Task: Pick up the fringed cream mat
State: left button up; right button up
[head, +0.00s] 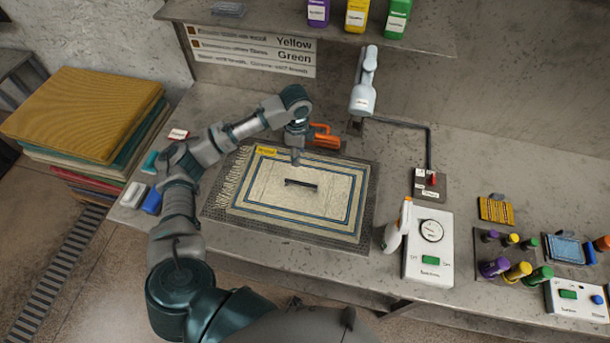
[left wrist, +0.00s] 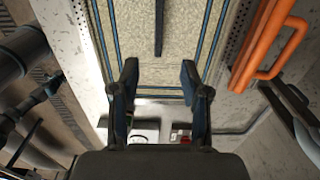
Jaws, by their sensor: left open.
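The fringed cream mat (head: 270,190) lies flat on a dark perforated panel (head: 375,200) in the middle of the bench. It has blue border lines, fringe along its left edge, a yellow label on its far edge and a dark bar (head: 301,184) across its middle. My left gripper (head: 296,158) is over the far part of the mat, pointing down. In the left wrist view, its two fingers (left wrist: 159,80) are apart with nothing between them, and the mat (left wrist: 180,60) shows beyond them. Whether the fingertips touch it I cannot tell. My right gripper is not in view.
An orange handle (head: 325,138) stands close to my left gripper, by the mat's far edge. A white sprayer (head: 396,228) and a gauge box (head: 428,245) stand to the right. Stacked mats (head: 85,115) are at left. A shelf (head: 310,27) overhangs the back.

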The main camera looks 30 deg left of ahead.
pick_arm(q)
jog(key=f, duration=0.1)
send_near(299, 182)
jog(key=shift+s+d+p, duration=0.15)
jog(key=shift+d+p, duration=0.15)
jog(key=shift+d, duration=0.5)
notch_tip(299, 182, down, 3)
jog(key=shift+f, duration=0.25)
jog(key=shift+w+a+f, duration=0.1)
jog(key=shift+a+f, duration=0.2)
jog(key=shift+f, duration=0.3)
jog(key=shift+w+a+f, duration=0.1)
jog(key=shift+a+f, duration=0.2)
jog(key=shift+f, duration=0.3)
jog(key=f, duration=0.2)
jog(key=f+p, duration=0.1)
jog(key=shift+s+a+f, duration=0.25)
jog(key=shift+a+f, duration=0.1)
jog(key=shift+d+f, duration=0.1)
jog(key=shift+f, duration=0.2)
jog(key=shift+w+d+f, duration=0.1)
jog(key=shift+d, duration=0.25)
jog(key=shift+c, duration=0.3)
jog(key=c, duration=0.8)
jog(key=shift+a, duration=0.15)
grip_shut()
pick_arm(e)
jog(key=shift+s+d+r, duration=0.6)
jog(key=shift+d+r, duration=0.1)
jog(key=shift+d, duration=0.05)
